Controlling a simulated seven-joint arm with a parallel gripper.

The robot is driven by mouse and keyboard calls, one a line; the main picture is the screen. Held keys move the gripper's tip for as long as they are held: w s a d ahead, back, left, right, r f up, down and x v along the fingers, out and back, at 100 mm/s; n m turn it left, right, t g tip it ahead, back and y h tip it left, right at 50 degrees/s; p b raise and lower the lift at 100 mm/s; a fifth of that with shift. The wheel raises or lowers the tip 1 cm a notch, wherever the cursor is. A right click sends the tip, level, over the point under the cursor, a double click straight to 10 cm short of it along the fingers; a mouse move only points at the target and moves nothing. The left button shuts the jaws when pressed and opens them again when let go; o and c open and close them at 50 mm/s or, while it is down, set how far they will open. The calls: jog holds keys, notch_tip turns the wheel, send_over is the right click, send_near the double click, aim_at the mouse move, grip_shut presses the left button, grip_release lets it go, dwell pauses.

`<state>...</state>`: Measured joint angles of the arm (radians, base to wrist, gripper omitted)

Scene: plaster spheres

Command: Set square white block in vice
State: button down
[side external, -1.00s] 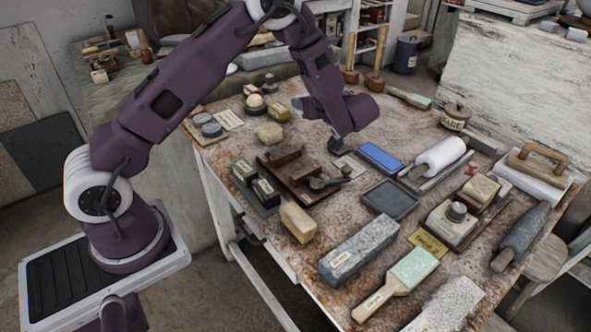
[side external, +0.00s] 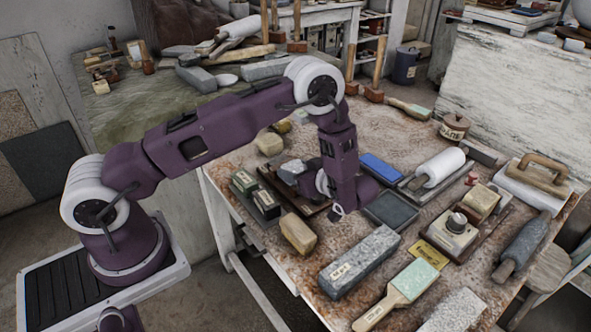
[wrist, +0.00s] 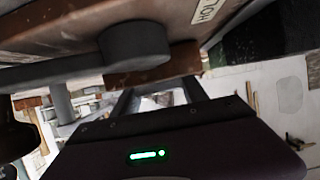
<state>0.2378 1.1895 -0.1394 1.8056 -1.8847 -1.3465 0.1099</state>
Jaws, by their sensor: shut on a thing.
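The vice (side external: 308,208) has a brown base and stands near the table's left edge, partly hidden by my arm. A pale grey-white block (side external: 292,171) shows over the vice beside my wrist in the side view. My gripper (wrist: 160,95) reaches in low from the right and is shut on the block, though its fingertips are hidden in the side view. In the wrist view the vice's brown body (wrist: 60,30) and a round grey screw part (wrist: 135,45) fill the top, close to the fingers. I cannot tell whether the block sits fully between the jaws.
Green-and-black boxes (side external: 243,182) stand left of the vice, and a tan block (side external: 298,234) lies in front. A blue slab (side external: 381,167), a dark tray (side external: 391,210) and a white roller (side external: 440,167) lie to the right. A grey stone block (side external: 358,262) lies nearer the front.

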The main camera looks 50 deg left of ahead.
jog(key=c, duration=0.6)
grip_release()
jog(key=shift+f, duration=0.15)
